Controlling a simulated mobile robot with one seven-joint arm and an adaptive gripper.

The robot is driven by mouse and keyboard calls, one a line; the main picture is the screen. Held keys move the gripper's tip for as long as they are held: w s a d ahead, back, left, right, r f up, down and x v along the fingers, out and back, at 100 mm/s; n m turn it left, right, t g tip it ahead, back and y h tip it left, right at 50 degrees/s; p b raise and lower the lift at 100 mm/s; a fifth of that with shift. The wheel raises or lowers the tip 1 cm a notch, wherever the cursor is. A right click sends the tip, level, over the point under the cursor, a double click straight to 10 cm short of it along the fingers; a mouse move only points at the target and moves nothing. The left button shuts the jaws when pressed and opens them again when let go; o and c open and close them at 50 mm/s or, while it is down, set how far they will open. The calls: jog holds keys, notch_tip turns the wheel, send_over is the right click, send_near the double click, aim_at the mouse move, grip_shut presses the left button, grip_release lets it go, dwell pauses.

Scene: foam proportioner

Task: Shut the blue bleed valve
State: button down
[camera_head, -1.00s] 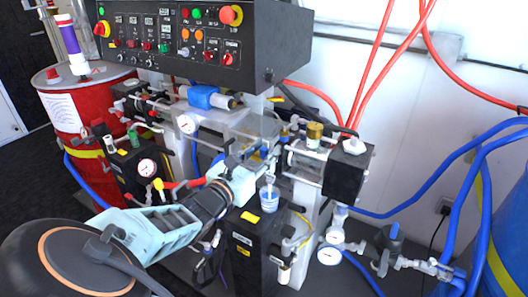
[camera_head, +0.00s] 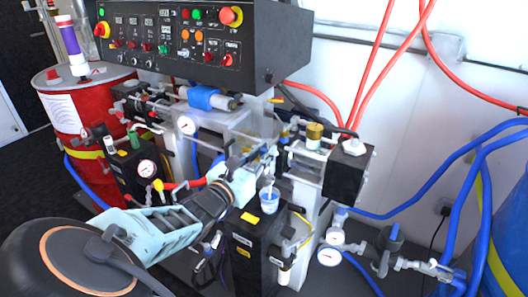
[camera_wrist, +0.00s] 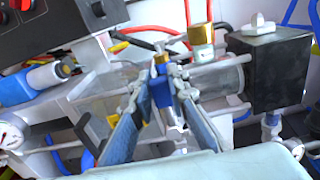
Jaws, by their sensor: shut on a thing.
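The blue bleed valve handle (camera_wrist: 162,92) stands upright below a brass fitting in the middle of the wrist view. My gripper (camera_wrist: 160,98) has one finger on each side of the handle and is shut on it. In the head view my gripper (camera_head: 266,158) reaches in from the lower left to the pipework above the black pump box. There the fingers mostly hide the valve. I cannot tell from these views how far the handle is turned.
A clear cylinder (camera_wrist: 215,78) and a black block (camera_wrist: 278,72) lie just right of my fingers. A cup (camera_head: 268,198) stands on the black box (camera_head: 255,235) below. The control panel (camera_head: 200,40) overhangs behind. Red hoses (camera_head: 385,60) and a blue drum (camera_head: 505,235) are to the right.

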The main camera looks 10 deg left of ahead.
jog(key=s+d+f+m+b, duration=0.2)
jog(key=d+f+m+b, duration=0.4)
jog(key=m+b, duration=1.1)
jog(key=shift+f+m+b, duration=0.3)
jog(key=shift+f+b, duration=0.15)
jog(key=shift+b, duration=0.45)
jog(key=shift+s+d, duration=0.1)
jog(key=c, duration=1.8)
grip_release()
jog(key=shift+c, duration=0.2)
jog(key=shift+s, duration=0.1)
